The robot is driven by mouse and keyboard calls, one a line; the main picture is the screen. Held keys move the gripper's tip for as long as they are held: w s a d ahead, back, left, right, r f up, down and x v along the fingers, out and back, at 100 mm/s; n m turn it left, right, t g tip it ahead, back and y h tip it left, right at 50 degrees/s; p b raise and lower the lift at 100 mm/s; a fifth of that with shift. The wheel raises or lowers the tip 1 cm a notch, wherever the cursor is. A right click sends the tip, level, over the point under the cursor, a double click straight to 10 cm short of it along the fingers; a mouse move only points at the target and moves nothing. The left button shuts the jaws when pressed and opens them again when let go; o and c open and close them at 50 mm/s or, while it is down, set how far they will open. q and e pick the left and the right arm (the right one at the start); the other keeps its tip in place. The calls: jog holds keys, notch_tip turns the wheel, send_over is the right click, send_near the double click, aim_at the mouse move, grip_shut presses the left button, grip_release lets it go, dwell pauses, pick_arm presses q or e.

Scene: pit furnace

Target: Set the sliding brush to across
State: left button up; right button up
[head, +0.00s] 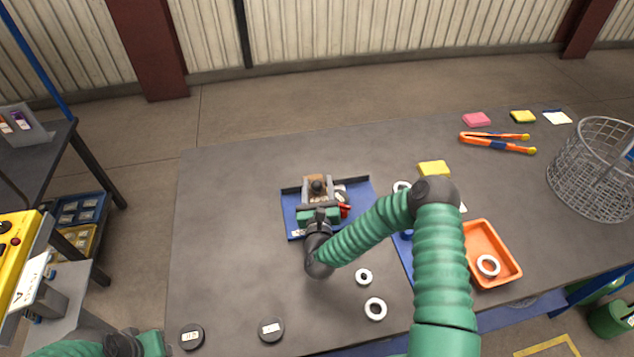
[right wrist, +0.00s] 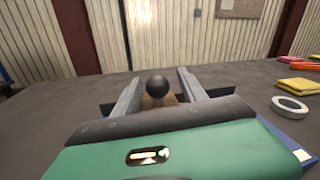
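The sliding brush shows as a black ball knob (head: 317,186) over a tan block, set on a blue board (head: 291,222) with dark rails. My right gripper (head: 318,182) reaches over the board from the near side. Its two grey fingers stand apart, one on each side of the knob. In the right wrist view the knob (right wrist: 157,86) is between the fingers (right wrist: 157,84), with a gap visible on both sides. The gripper's green body hides the lower part of the brush and the near part of the board. My left gripper (head: 150,343) is at the bottom left, its fingers not visible.
White rings (head: 375,309) and dark round pieces (head: 271,329) lie on the near tabletop. An orange tray (head: 512,270), orange tongs (head: 490,139) and a wire basket (head: 578,182) stand to the right. The table's left side is clear.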

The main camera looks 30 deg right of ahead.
jog(key=shift+w+a+f, duration=0.15)
jog(key=shift+w+a, duration=0.05)
jog(key=c, duration=0.7)
jog(key=shift+d, duration=0.1)
grip_shut()
